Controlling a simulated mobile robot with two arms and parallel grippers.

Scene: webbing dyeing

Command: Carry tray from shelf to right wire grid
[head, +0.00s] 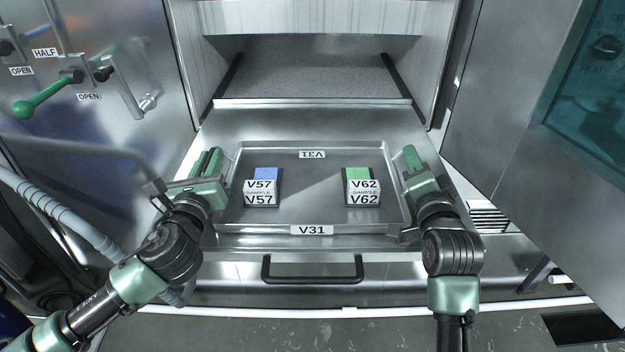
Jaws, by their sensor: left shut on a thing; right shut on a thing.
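A grey metal tray (311,212) labelled V31 is in the middle of the head view, in front of a shelf opening. On it stand a blue-topped sample block V57 (261,187) at left and a green-topped sample block V62 (361,187) at right. My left gripper (212,165) is shut on the tray's left side. My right gripper (413,165) is shut on the tray's right side. The fingertips at both rims are partly hidden. The shelf (315,72) behind the tray is bare. No wire grid is clearly visible.
A black bar handle (312,281) is on the front panel below the tray. A green-knobbed lever (48,94) is at upper left. A steel door or panel (515,100) stands at right, and a ribbed hose (62,212) runs at left.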

